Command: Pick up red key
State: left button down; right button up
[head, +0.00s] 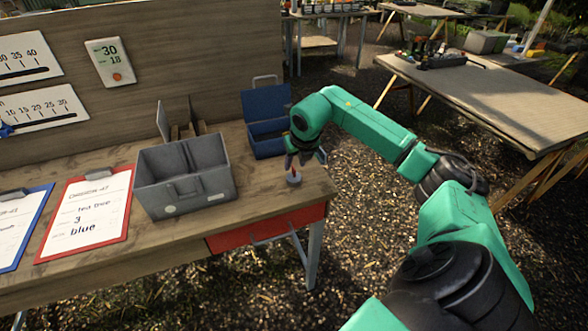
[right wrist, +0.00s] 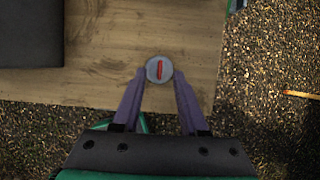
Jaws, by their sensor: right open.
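The red key (head: 293,169) stands on a small round grey base (head: 294,180) near the table's right end. In the right wrist view the red key (right wrist: 160,70) shows as a short red bar in the middle of the round grey base (right wrist: 151,74). My right gripper (head: 302,158) is over it, pointing down. In the right wrist view my right gripper (right wrist: 160,74) is open, with one fingertip on each side of the base. I cannot tell whether the fingers touch it. My left gripper is not in view.
A grey open box (head: 185,185) and a blue open box (head: 265,130) stand on the wooden table (head: 130,235). A red clipboard (head: 88,212) lies to the left. A red drawer (head: 268,227) is under the front edge. A wooden panel (head: 190,50) closes off the back.

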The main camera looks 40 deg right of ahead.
aim_at(294, 168)
jog(key=p+x, duration=0.1)
jog(key=x, duration=0.3)
jog(key=shift+f, duration=0.1)
grip_shut()
